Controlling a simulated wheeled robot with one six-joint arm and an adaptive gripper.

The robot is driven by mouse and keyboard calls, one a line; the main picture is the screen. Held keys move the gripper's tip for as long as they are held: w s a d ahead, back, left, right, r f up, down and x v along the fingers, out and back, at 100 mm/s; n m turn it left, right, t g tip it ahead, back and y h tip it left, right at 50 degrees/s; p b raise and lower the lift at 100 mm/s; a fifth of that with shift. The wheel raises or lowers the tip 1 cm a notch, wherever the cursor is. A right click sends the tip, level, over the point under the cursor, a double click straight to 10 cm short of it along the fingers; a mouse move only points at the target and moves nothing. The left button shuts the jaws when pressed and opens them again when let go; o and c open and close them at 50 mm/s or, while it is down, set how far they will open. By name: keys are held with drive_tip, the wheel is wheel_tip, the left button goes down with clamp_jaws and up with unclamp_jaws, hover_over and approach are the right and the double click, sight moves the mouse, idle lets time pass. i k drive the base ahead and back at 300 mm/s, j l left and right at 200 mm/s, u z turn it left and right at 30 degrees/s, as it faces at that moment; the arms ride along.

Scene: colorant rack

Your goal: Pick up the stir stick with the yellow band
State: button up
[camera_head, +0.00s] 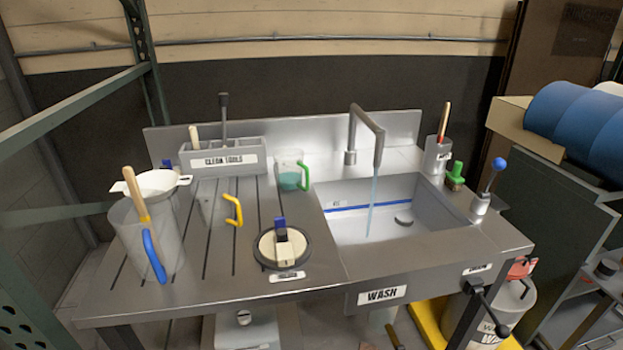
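A wooden stir stick (134,193) with a yellow band near its lower visible part leans in a tall translucent container (170,245) at the left of the metal counter. Its upper end sticks up and tilts left; its lower end is hidden inside the container. A blue handle (153,256) is on the container's front. A white strainer-like bowl (160,181) sits at the container's top, close behind the stick. My gripper is not in view.
Behind stands the CLEAN TOOLS bin (223,160). A clear yellow-handled jug (216,210), a green-handled jug (290,176) and a round scale-like disc (282,250) stand on the counter. The sink (385,225) has running water. Another stick (444,120) stands at right.

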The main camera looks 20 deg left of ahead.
sight(130, 179)
drive_tip(key=u, duration=2)
drive_tip(key=i+j, duration=0.15)
drive_tip(key=j, duration=0.2)
drive_tip(key=i+j+u, duration=0.15)
drive_tip(key=j, duration=0.25)
